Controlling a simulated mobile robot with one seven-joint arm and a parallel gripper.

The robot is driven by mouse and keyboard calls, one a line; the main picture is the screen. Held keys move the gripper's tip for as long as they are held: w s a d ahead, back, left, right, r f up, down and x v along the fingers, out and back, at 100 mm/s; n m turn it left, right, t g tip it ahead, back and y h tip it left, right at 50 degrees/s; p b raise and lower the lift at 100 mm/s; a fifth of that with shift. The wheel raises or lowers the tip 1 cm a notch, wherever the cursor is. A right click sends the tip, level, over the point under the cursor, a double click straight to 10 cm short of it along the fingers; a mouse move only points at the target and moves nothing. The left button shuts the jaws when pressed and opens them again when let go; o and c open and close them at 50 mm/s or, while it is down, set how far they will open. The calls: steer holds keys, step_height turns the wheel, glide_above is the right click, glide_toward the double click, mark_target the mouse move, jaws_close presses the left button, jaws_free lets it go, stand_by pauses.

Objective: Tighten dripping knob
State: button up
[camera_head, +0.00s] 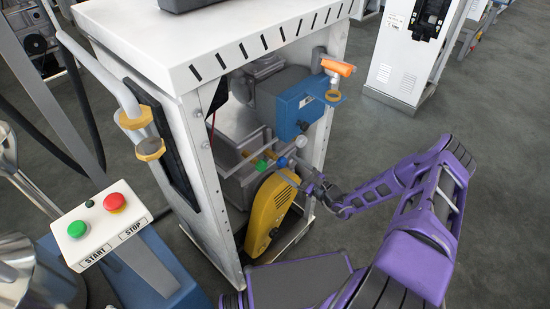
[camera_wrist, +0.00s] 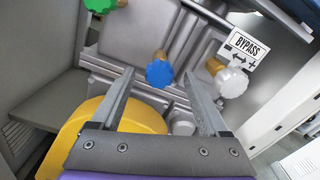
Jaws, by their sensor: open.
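A blue knob (camera_wrist: 159,74) on a brass stem shows in the middle of the wrist view, between the fingertips of my open, empty gripper (camera_wrist: 159,84) in the picture. I cannot tell the remaining depth to it. A white knob (camera_wrist: 232,82) is to the right, by a BYPASS label (camera_wrist: 241,47). A green knob (camera_wrist: 101,5) is cut off at the top left. In the head view the green knob (camera_head: 261,166), blue knob (camera_head: 282,162) and white knob (camera_head: 301,142) form a row inside the machine, with my gripper (camera_head: 296,171) close by. No drip is visible.
A yellow cover (camera_head: 270,213) lies just below the knobs. The white machine frame (camera_head: 200,150) encloses them on the left. A blue box with an orange-handled valve (camera_head: 338,67) is above. A START/STOP panel (camera_head: 103,222) stands at front left.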

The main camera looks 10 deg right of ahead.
steer(key=x, duration=0.6)
steer(key=shift+w+a+b, duration=0.25)
steer(key=shift+w+b, duration=0.05)
jaws_close()
steer(key=shift+m, duration=0.4)
steer(key=shift+d+m+b, duration=0.1)
steer(key=shift+m+b, duration=0.4)
steer(key=shift+m, duration=2)
